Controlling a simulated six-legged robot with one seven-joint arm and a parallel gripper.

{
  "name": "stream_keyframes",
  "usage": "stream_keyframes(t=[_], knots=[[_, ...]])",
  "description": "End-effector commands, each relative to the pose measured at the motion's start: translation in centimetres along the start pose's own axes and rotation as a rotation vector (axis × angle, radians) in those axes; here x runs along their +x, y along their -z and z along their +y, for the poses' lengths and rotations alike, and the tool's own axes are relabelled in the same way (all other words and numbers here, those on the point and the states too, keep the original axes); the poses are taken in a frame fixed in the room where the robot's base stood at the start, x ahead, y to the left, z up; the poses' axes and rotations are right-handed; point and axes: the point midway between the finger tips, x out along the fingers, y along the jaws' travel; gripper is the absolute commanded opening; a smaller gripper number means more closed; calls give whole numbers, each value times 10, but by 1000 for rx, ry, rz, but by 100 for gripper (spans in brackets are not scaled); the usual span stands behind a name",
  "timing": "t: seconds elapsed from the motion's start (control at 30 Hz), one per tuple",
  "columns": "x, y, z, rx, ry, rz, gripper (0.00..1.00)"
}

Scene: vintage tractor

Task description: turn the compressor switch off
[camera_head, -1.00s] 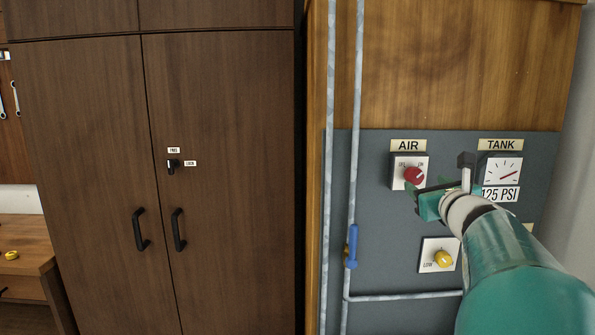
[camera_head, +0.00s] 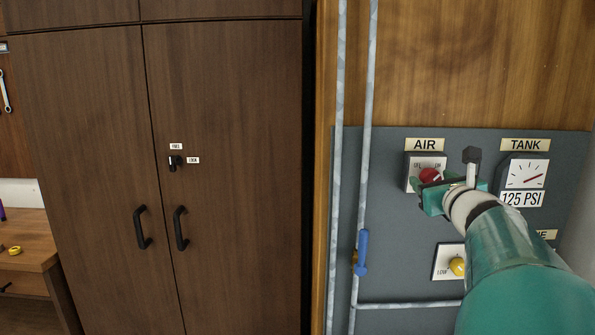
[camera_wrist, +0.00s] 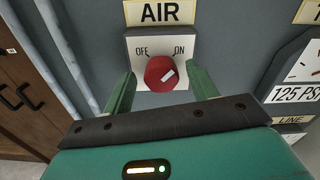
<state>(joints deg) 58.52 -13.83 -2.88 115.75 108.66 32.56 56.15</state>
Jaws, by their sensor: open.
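The compressor switch is a red round knob (camera_wrist: 160,73) on a white plate marked OFF and ON, under an AIR label (camera_wrist: 160,12). In the wrist view its white mark points up and right, toward ON. The knob also shows in the head view (camera_head: 430,175), partly hidden by my gripper. My gripper (camera_wrist: 160,88) is open, with one green finger on each side of the knob's lower part. The fingers look apart from the knob; how far they are from the panel I cannot tell.
A yellow knob (camera_head: 457,266) is below. Pipes with a blue-handled valve (camera_head: 362,252) run at the left of the grey panel (camera_head: 395,220). A dark wooden cabinet (camera_head: 85,120) stands further left.

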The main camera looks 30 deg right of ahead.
Motion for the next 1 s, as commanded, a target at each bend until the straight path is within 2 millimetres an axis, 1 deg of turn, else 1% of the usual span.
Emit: stream_keyframes(t=[0.4, 0.47, 0.5, 0.63, 0.67, 1.0], knots=[[-2, 0, 1, 0, 1, 1, 58], [-3, 0, 1, 0, 1, 1, 48], [-3, 0, 1, 0, 1, 1, 40], [-2, 0, 1, 0, 1, 0, 15], [-2, 0, 1, 0, 1, 0, 14], [0, 0, 0, -37, 1, 0, 14]])
